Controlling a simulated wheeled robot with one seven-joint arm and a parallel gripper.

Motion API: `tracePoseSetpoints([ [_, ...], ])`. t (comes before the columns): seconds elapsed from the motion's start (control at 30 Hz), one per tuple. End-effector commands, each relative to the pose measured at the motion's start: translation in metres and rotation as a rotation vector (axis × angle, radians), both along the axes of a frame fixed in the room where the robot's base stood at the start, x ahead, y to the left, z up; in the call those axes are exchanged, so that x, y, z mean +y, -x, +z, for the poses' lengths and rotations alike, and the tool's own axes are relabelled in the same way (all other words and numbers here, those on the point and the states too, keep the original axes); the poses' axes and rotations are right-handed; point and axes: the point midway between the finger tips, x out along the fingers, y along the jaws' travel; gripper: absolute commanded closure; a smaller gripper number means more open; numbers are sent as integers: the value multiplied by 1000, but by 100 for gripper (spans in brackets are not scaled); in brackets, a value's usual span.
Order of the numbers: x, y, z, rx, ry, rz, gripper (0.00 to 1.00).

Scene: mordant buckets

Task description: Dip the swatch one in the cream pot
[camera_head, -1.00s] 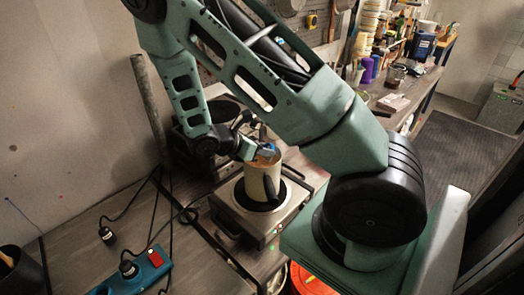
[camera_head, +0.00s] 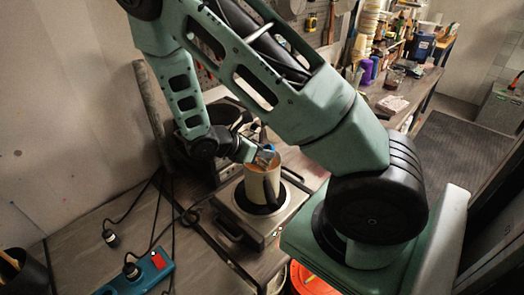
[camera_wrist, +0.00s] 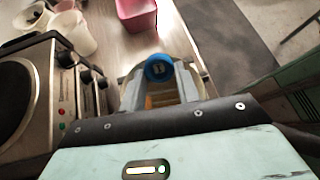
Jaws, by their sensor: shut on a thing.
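The cream pot (camera_head: 255,188) is a tall, upright, pale pot with a dark handle, standing on a hot plate. My gripper (camera_head: 263,158) is at its mouth and hides part of the rim. The gripper is shut on a blue round-topped piece with a pale mark, which seems to be the holder of swatch one (camera_wrist: 158,70); its blue also shows in the head view (camera_head: 268,148). In the wrist view the gripper's fingers (camera_wrist: 160,85) point down over the pot, with orange-brown content between them. The cloth is hidden, so I cannot tell how deep it hangs.
The hot plate (camera_head: 285,225) has a steel body and black ring. Cords and a blue power strip (camera_head: 138,274) lie on the bench to the left. An orange-red bucket (camera_head: 312,280) is below. In the wrist view, a pink tub (camera_wrist: 138,14) and pale cups (camera_wrist: 75,32) stand nearby.

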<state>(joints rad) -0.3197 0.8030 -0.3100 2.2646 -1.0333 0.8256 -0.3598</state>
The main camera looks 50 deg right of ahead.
Motion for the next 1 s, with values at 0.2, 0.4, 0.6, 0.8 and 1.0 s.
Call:
tracePoseSetpoints([
  [0.2,0,0,26,-1,0,-1,86],
  [0.4,0,0,45,1,0,-1,86],
  [0.6,0,0,64,1,0,-1,86],
  [0.8,0,0,76,1,0,-1,86],
  [1.0,0,0,74,1,1,-1,86],
])
